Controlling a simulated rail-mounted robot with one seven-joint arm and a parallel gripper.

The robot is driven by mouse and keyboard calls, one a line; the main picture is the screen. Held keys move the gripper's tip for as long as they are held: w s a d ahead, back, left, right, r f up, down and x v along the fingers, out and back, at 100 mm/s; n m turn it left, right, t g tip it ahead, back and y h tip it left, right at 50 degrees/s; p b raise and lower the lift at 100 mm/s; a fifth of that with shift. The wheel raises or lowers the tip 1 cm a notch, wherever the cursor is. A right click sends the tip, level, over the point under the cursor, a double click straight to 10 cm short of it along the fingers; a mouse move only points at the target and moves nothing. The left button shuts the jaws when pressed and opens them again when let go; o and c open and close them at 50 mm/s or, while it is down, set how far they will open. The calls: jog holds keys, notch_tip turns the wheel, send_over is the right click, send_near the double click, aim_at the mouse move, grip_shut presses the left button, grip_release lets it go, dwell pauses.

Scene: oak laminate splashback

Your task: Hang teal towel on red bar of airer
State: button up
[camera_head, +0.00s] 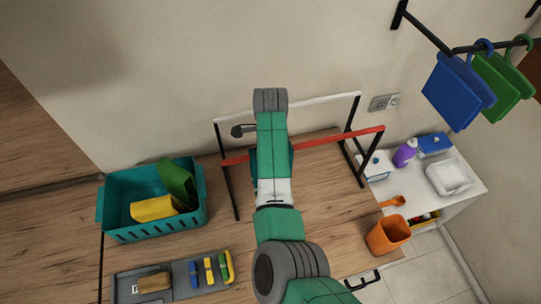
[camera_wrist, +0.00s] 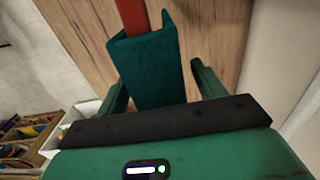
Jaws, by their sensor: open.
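The teal towel (camera_wrist: 150,68) lies folded over the red bar (camera_wrist: 132,16) in the wrist view, with the bar running out past its far end. In the head view the towel (camera_head: 288,160) shows only as an edge beside my arm, which hides the rest. The red bar (camera_head: 340,138) is the front rail of the black-legged airer (camera_head: 230,192). My gripper (camera_wrist: 158,77) is open, with one finger on each side of the towel. Whether the fingers touch the cloth cannot be told.
A teal basket (camera_head: 150,230) with yellow and green cloths stands left of the airer. A grey tray (camera_head: 180,274) holds a brush and coloured pegs. An orange bucket (camera_head: 388,236) is at right. Blue and green cloths (camera_head: 458,92) hang upper right, above a white shelf (camera_head: 470,190) with bottles.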

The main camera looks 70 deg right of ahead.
notch_tip(320, 180, up, 8)
jog(key=shift+f+b, duration=0.1)
jog(key=shift+b, duration=0.3)
jog(key=w+a+r+n+t+h+p, duration=0.1)
jog(key=w+a+r+n+t+h, duration=0.3)
jog(key=r, duration=0.5)
jog(key=w+a+r+n+t+h+p, duration=0.1)
jog(key=w+a+r+n+t, duration=0.25)
jog(key=w+r, duration=0.35)
jog(key=w+a+r+n+t+h+p, duration=0.1)
jog(key=w+a+r+n+t+h, duration=0.3)
jog(key=r, duration=0.6)
jog(key=w+a+r+n+t+y+p, duration=0.1)
jog(key=a+r+n+t, duration=0.4)
jog(key=a+r, duration=0.6)
jog(key=s+a+r+n+t+y, duration=0.4)
jog(key=s+a+r+n, duration=0.2)
jog(key=a, duration=0.5)
jog(key=s+a+r+n+t+y+p, duration=0.1)
jog(key=s+a+r+n+t+y, duration=0.3)
jog(key=a+r, duration=0.4)
jog(key=s+a+n, duration=0.1)
jog(key=s+a, duration=0.1)
jog(key=a, duration=0.2)
jog(key=shift+a+n+p, duration=0.25)
jog(key=shift+n+p, duration=0.05)
jog(key=shift+n, duration=0.05)
